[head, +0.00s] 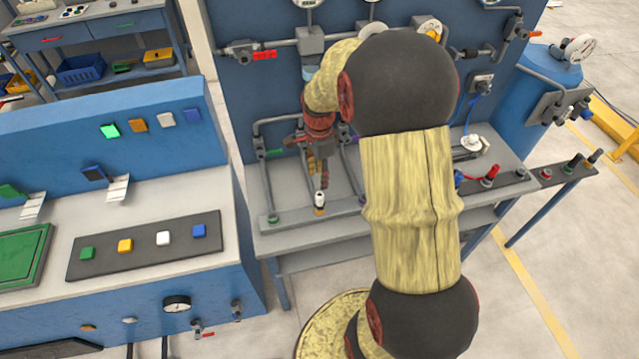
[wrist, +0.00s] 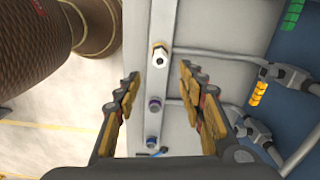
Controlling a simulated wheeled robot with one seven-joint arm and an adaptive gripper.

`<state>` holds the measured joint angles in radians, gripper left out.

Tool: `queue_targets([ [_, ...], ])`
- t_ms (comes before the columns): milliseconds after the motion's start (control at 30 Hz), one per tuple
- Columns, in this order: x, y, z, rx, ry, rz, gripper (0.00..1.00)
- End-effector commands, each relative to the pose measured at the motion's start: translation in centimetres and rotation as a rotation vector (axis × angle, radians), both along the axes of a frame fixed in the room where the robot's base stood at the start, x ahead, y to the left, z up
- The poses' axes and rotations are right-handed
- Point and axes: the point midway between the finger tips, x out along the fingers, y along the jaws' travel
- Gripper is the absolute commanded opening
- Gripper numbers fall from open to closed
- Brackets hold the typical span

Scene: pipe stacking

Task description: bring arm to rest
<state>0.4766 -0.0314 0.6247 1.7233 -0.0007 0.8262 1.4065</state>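My arm (head: 410,190) reaches over the pipe workbench in the head view, with its large links across the middle. My gripper (head: 319,165) points down over the bench, just above a small white-topped fitting (head: 320,200) on the front rail. In the wrist view my gripper (wrist: 160,76) has its two fingers spread apart with nothing held between them. A hex-topped fitting with a brass-coloured collar (wrist: 159,54) stands on the pale rail (wrist: 138,55), in the gap beyond the fingertips. My arm hides part of the bench and the back panel.
Grey pipes (head: 262,137) run from the blue panel (head: 235,90) to the bench. A purple-ringed fitting (wrist: 154,104) is on the same rail. A button console (head: 150,247) stands at left. A blue tank (head: 555,85) is at right. Open floor (head: 585,280) lies at lower right.

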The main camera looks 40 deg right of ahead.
Motion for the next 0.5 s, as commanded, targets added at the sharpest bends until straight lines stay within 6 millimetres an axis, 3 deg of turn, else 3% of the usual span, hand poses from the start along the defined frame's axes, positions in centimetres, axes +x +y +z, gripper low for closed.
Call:
queue_targets([
  [167, 0.00, 0.00, 1.04, 0.000, -0.001, 0.000, 0.40],
  [500, -0.02, 0.02, 1.09, 0.000, 0.001, 0.071, 0.40],
])
